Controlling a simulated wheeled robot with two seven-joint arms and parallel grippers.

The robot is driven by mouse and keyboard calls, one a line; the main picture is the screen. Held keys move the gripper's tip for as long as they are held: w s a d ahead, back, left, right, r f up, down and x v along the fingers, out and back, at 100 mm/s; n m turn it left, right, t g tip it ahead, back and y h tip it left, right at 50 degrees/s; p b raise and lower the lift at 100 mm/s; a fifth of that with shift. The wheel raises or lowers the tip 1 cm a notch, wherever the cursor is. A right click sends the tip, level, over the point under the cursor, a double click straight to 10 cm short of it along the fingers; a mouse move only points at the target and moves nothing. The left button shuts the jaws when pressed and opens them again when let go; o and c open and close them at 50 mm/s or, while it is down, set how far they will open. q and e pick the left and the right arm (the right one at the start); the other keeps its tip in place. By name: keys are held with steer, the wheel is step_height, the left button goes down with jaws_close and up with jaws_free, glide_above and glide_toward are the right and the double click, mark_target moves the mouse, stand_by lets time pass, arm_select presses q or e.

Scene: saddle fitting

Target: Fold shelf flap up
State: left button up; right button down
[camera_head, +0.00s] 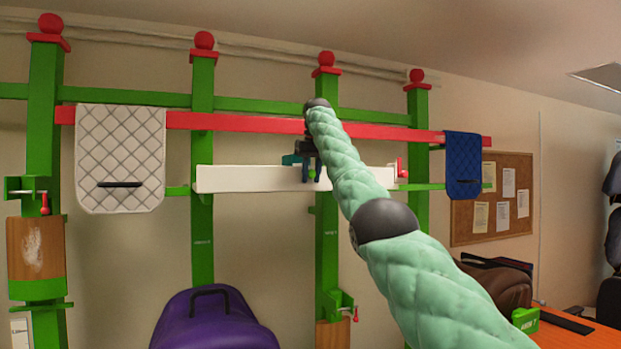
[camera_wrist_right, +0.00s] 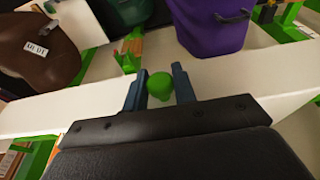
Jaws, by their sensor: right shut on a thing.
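The shelf flap is a long white board (camera_head: 245,179) across the two middle green posts in the head view. Its broad white face also spans the right wrist view (camera_wrist_right: 262,88). A round green knob (camera_wrist_right: 160,84) stands out from the flap. My right gripper (camera_head: 311,174) is at the flap's front, right of its middle. In the wrist view its two blue-grey fingers (camera_wrist_right: 159,88) are shut on the knob, one on each side. The flap's exact tilt is hard to tell. My left gripper is not in view.
A red rail (camera_head: 235,122) runs above the flap. A grey quilted pad (camera_head: 120,150) and a blue pad (camera_head: 462,160) hang from it. A red-handled latch (camera_head: 402,170) sits by the flap's right end.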

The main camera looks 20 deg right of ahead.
steer(key=c, duration=1.2)
jaws_free()
steer(key=shift+c, duration=0.2)
steer(key=shift+o, duration=0.2)
steer(key=shift+w+f, duration=0.15)
steer(key=shift+w, duration=0.05)
steer(key=shift+v, duration=0.8)
steer(key=shift+p+v, duration=0.45)
steer(key=shift+v, duration=0.6)
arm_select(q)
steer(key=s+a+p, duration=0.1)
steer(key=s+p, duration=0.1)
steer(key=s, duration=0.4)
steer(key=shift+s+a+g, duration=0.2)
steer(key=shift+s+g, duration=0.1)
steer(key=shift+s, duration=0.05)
arm_select(e)
steer(key=shift+v, duration=2)
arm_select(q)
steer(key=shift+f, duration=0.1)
